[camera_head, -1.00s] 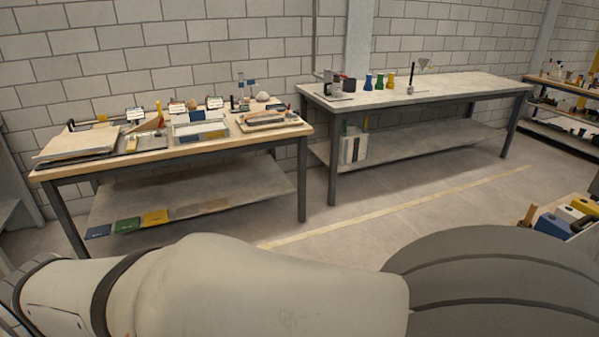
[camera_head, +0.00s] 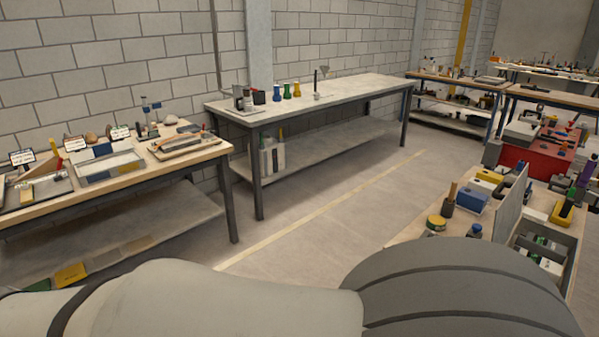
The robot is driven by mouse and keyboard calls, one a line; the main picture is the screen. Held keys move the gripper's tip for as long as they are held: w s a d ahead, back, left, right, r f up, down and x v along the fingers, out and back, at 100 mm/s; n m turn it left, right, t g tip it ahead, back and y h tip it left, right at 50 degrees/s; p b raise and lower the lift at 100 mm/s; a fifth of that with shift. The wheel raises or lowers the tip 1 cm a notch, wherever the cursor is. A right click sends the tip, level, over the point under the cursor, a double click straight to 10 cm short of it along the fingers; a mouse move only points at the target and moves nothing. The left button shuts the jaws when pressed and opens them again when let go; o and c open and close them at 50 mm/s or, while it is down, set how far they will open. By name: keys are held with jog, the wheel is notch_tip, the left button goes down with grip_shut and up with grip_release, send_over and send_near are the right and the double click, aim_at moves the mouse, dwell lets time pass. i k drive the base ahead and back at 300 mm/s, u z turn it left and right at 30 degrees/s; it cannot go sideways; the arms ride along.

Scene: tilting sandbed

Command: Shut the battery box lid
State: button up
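On the bench at the lower right stands an open grey box (camera_head: 566,240), which looks like the battery box. Its grey lid (camera_head: 509,207) stands upright along the box's left side. Green and dark items show inside it. My own arm links cover the bottom of the view and hide the near part of that bench. My gripper is not in view.
A blue box (camera_head: 472,200), a yellow round tin (camera_head: 436,222) and a yellow block (camera_head: 561,213) sit around the grey box. A red case (camera_head: 535,159) is behind. Two workbenches (camera_head: 330,98) line the left wall. The floor (camera_head: 330,200) between is clear.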

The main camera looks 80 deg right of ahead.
aim_at(508, 212)
jog(key=z, duration=4.1)
jog(key=i, duration=1)
jog(key=u, duration=0.05)
